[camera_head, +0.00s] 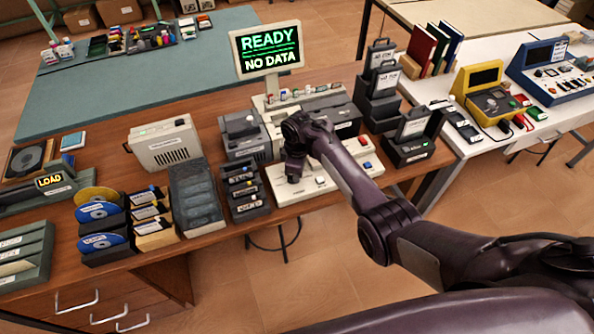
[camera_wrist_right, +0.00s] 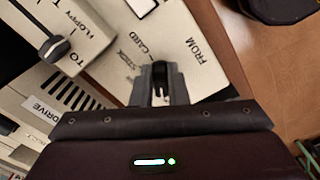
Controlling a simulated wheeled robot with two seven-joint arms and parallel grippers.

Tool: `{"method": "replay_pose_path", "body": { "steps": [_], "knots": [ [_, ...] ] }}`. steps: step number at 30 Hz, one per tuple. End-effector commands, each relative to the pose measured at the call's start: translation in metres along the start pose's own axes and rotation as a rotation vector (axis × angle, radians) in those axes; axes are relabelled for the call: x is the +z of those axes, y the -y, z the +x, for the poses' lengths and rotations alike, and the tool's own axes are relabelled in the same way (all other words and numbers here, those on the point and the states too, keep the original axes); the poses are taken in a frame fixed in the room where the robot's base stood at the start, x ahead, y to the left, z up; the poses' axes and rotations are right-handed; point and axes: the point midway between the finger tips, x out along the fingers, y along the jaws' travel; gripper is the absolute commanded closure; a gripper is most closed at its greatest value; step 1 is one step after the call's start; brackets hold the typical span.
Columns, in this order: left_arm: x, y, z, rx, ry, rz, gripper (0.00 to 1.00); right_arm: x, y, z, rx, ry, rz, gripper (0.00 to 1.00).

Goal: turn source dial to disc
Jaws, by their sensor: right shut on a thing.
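The beige control panel (camera_head: 340,178) sits on the wooden desk below a screen (camera_head: 267,50) reading READY, NO DATA. My right gripper (camera_head: 293,176) points down at the panel's left part and hides the dial there. In the right wrist view, my right gripper (camera_wrist_right: 160,92) is shut on a small dark knob, the source dial (camera_wrist_right: 159,70), beside the printed words FROM and CARD. Its pointer direction is hidden by the fingers. A second dial (camera_wrist_right: 57,47), by TO and FLOPPY, is at the upper left. My left gripper is not in view.
A dark cassette rack (camera_head: 245,190) and a grey translucent box (camera_head: 196,195) stand left of the panel. Black card cases (camera_head: 410,135) stand to its right. Blue discs in holders (camera_head: 100,228) are farther left. The panel's front edge is near the desk edge.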

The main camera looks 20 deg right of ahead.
Motion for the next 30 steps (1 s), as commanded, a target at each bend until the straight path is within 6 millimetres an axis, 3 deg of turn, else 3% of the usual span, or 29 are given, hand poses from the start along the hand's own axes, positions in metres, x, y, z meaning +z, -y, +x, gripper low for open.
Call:
{"method": "replay_pose_path", "body": {
  "steps": [18, 30],
  "knots": [
    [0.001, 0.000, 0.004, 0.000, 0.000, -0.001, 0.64, -0.002, -0.007, 0.001, 0.000, 0.001, -0.547, 1.00],
    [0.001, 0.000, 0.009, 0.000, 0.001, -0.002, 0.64, -0.003, -0.008, 0.001, -0.001, 0.000, -0.722, 1.00]
  ]
}}
